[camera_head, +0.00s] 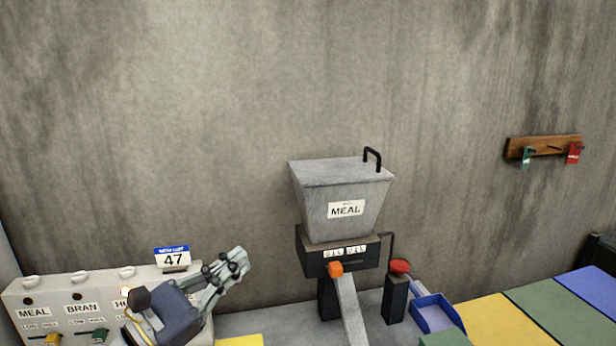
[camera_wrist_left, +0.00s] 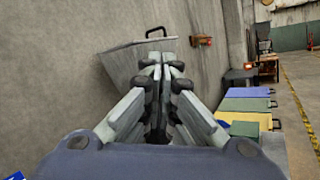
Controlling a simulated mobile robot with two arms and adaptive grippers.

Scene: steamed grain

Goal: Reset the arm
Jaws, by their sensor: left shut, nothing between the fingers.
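My left gripper (camera_head: 236,262) is at the lower left in the head view, in front of the right end of the white control panel. Its fingers are shut with nothing between them, and they point up and to the right. In the left wrist view the closed fingers (camera_wrist_left: 162,75) point toward the grey hopper (camera_wrist_left: 120,62), with a gap I cannot judge. The hopper labelled MEAL (camera_head: 330,190) stands right of the gripper in the head view, apart from it. My right gripper is not in view.
A white panel (camera_head: 60,293) with MEAL and BRAN labels and a 47 sign (camera_head: 172,258) stands at left. A wooden rack (camera_head: 545,147) with tags hangs on the wall.

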